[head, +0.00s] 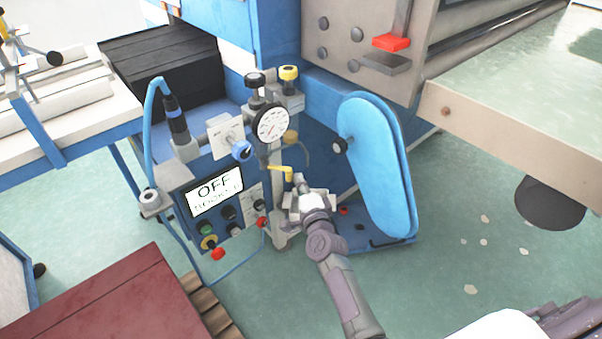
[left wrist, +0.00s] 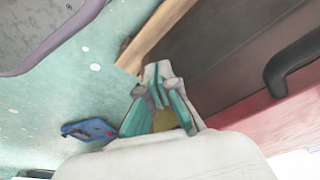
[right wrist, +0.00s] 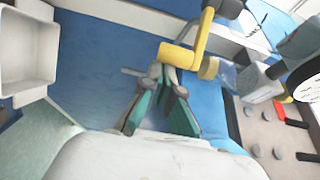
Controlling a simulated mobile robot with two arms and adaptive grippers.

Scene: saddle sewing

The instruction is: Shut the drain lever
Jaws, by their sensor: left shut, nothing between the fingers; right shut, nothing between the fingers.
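The yellow drain lever (head: 281,172) is on the blue machine, below the round dial gauge (head: 272,124). In the right wrist view the yellow lever (right wrist: 190,58) is a bent bar just beyond the fingertips, with a yellow round end at its right. My right gripper (head: 298,181) is shut and empty, close beside the lever; it also shows in the right wrist view (right wrist: 163,72). I cannot tell whether its tips touch the lever. My left gripper (left wrist: 158,70) is shut and empty in the left wrist view and is out of the head view.
A control panel with an "OFF" display (head: 214,193) stands left of the lever. A blue rounded cover (head: 385,165) stands to its right. A dark red surface (head: 95,305) lies at lower left. A blue tool-like object (left wrist: 90,130) is on the green floor.

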